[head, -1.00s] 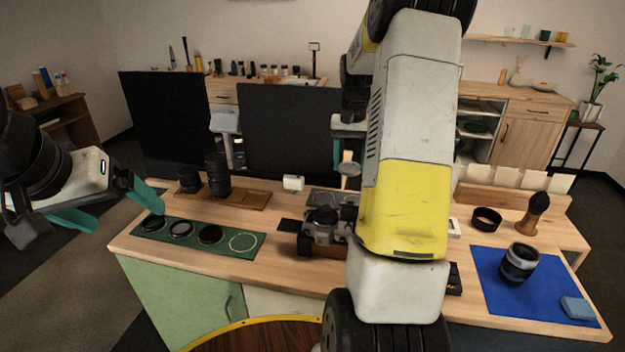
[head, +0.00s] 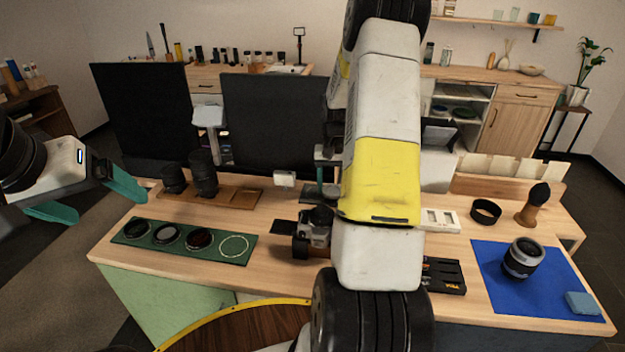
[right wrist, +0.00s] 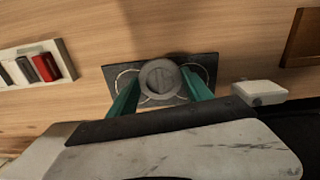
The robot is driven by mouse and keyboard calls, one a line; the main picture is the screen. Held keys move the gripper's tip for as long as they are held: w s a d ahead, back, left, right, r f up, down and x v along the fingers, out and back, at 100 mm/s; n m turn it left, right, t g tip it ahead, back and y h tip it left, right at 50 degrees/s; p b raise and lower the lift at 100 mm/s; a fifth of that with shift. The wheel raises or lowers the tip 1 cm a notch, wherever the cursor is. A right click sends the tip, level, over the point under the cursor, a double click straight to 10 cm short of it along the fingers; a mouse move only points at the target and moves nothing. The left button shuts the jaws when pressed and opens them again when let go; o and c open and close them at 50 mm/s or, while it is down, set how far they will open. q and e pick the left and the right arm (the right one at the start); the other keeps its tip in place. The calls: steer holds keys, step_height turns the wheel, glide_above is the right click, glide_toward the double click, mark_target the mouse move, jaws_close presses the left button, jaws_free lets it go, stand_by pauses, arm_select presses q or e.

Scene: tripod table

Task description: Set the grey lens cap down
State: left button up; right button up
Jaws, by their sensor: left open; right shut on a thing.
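The grey lens cap (right wrist: 158,79) shows in the right wrist view as a round disc between the teal fingers of my right gripper (right wrist: 163,84), which is shut on it. Behind it is a dark plate (right wrist: 204,66) with pale ring outlines on the desk; I cannot tell whether the cap touches it. In the head view my right gripper (head: 322,188) is low over the desk behind the camera (head: 313,228), and my arm hides the cap and most of the plate. My left gripper (head: 113,207) is open and empty, off the desk's left end.
A green filter mat (head: 190,241) and a brown lens tray (head: 237,196) lie at left on the desk (head: 275,272). A white card holder (right wrist: 67,58) and a small white box (right wrist: 259,93) flank the plate. A blue cloth (head: 500,290) holds a lens at right.

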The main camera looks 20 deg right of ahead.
steer(key=shift+f, duration=1.25)
steer(key=shift+f, duration=0.1)
steer(key=o, duration=1.5)
